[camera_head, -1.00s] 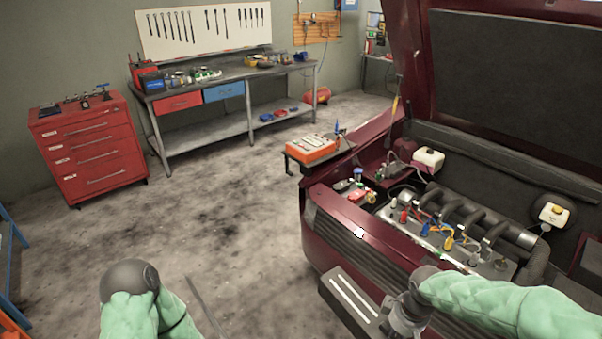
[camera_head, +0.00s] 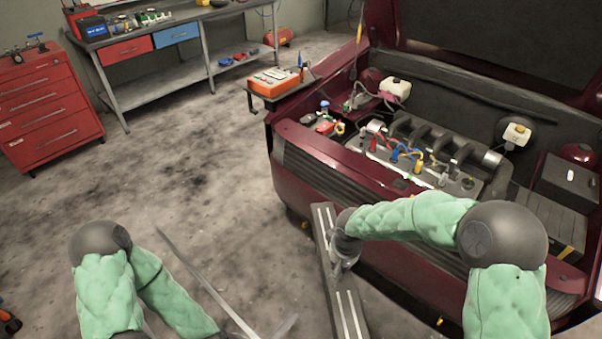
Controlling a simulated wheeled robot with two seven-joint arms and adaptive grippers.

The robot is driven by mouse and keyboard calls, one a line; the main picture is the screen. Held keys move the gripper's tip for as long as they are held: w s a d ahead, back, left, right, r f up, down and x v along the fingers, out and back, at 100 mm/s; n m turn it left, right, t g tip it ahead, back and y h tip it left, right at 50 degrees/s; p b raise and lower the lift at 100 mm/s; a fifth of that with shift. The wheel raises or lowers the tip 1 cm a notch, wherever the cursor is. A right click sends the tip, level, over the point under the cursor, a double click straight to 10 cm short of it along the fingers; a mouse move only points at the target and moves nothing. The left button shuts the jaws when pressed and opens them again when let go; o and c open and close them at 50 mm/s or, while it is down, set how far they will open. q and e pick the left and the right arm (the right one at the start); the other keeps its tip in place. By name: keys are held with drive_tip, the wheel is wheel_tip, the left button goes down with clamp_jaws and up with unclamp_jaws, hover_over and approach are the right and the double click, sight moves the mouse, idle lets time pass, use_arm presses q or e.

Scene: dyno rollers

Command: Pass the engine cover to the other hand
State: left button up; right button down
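The engine cover (camera_head: 325,240) is a long dark grey plate with white stripes. It hangs in front of the car's grille, tilted, with its lower end near the bottom edge of the view. My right gripper (camera_head: 341,268) is shut on the middle of its right side; its fingertips are partly hidden. My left arm (camera_head: 170,295) comes in at the lower left and runs out at the bottom edge, so its gripper is out of view. The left arm's visible end is left of the cover and apart from it.
The dark red car (camera_head: 310,155) stands with its hood up and engine bay open. A thin grey bar (camera_head: 205,283) lies across the view near my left arm; whether it is held is unclear. A red drawer cabinet (camera_head: 45,110) and workbench (camera_head: 165,85) stand behind. The floor between is clear.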

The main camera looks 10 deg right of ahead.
drive_tip(key=w+a+r+n, duration=0.2)
drive_tip(key=a+r+n, duration=0.2)
drive_tip(key=a+r, duration=0.25)
drive_tip(key=w+a+r+n, duration=0.3)
drive_tip(key=a+r+n, duration=0.15)
drive_tip(key=a, duration=0.25)
drive_tip(key=w+a+f+n+y, duration=0.1)
drive_tip(key=w+a+f+n, duration=0.2)
drive_tip(key=w+f+n, duration=0.15)
drive_tip(key=s+d+r+m, duration=0.6)
drive_tip(key=s+r+m, duration=0.15)
drive_tip(key=r, duration=0.35)
drive_tip(key=w+a+m+h, duration=0.1)
drive_tip(key=w+a+m, duration=0.4)
drive_tip(key=w+a, duration=0.35)
drive_tip(key=s+d+f+n, duration=0.1)
drive_tip(key=d+f+n, duration=0.1)
drive_tip(key=f+n, duration=0.4)
drive_tip(key=s+d+f+n+g+y, duration=0.1)
drive_tip(key=d+f+n, duration=0.2)
drive_tip(key=n, duration=0.8)
wheel_tip(320, 180, down, 3)
drive_tip(key=shift+s+r, duration=0.15)
drive_tip(key=shift+s, duration=0.15)
